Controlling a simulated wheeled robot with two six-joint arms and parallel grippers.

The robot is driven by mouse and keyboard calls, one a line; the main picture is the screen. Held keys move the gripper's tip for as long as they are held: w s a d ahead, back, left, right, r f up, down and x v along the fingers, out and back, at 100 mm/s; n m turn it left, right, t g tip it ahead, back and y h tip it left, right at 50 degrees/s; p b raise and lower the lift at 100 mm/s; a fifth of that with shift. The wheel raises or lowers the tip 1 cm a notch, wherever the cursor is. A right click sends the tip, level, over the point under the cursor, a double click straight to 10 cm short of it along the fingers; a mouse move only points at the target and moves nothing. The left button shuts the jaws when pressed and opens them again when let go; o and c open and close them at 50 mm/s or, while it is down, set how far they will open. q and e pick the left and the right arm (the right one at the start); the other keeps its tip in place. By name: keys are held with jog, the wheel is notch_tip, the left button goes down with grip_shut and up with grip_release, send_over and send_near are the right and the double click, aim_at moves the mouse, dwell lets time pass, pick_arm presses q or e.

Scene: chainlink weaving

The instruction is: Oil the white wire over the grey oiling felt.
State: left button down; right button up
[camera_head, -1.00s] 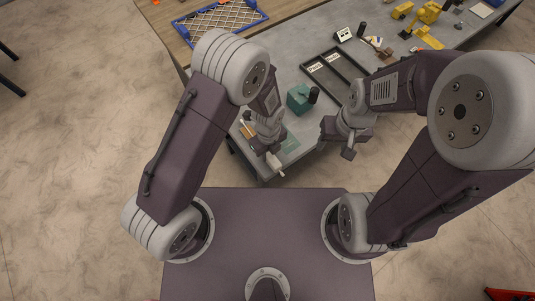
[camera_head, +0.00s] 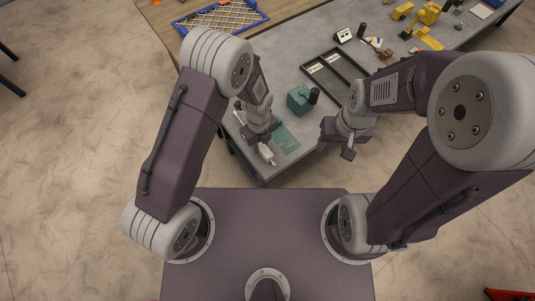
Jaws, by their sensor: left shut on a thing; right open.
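My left gripper (camera_head: 262,144) is low over the near corner of the grey table. It is shut on a small white, elongated thing (camera_head: 267,153), which points down toward the near edge; it looks like a small bottle, but I cannot be sure. A green mat (camera_head: 286,134) lies just right of this gripper. My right gripper (camera_head: 348,152) is open and empty, out past the table's near right edge. I cannot make out the white wire or the grey oiling felt; the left arm and gripper hide part of that corner.
A teal block (camera_head: 298,99) with a dark cylinder (camera_head: 314,95) stands behind the mat. A black two-part tray (camera_head: 334,77) with labels lies farther back. A blue frame with wire mesh (camera_head: 221,19) is at the back left. Yellow machine parts (camera_head: 427,14) are at the back right.

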pick_arm(q)
jog(key=shift+w+a, duration=0.5)
jog(key=shift+w, duration=0.1)
jog(key=c, duration=1)
grip_release()
notch_tip(320, 180, up, 9)
jog(key=shift+b, duration=0.5)
